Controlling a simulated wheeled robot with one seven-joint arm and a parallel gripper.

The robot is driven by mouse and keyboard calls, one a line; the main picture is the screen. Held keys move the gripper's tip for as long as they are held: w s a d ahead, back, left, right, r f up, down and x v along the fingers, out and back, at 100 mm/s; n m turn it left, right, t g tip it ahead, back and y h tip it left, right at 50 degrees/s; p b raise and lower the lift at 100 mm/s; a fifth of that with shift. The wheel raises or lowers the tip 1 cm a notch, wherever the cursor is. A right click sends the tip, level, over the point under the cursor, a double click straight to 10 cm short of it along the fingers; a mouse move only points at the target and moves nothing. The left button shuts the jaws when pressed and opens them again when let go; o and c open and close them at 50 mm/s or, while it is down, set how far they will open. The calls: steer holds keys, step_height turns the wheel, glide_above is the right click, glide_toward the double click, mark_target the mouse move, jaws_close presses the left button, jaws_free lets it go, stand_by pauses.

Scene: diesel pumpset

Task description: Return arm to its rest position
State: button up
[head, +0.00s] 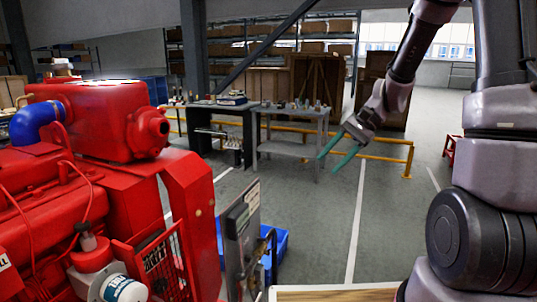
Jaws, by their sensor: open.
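My gripper (338,152) hangs in the upper middle right of the head view, at the end of my raised arm. Its two green fingers point down and to the left, spread apart with nothing between them. It is in the air and appears clear of everything. The floor and a grey workbench show behind it. My arm comes in from the upper right.
A red diesel pumpset (95,190) fills the left side. A panel on a stand (240,230) and a blue bin (278,245) are right of it. A workbench (295,112) and yellow railing (385,158) stand behind.

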steer(key=s+d+r+n+t+h, duration=0.1)
steer(key=s+d+r+t+h, duration=0.2)
steer(key=s+r, duration=0.4)
steer(key=s+d+r+n+t+h, duration=0.2)
steer(key=s+r, duration=0.5)
steer(key=r, duration=0.4)
steer(key=d+t+h, duration=0.1)
steer(key=d+t, duration=0.1)
steer(key=t, duration=0.1)
steer(key=shift+s+d+r, duration=0.15)
steer(key=shift+s, duration=0.15)
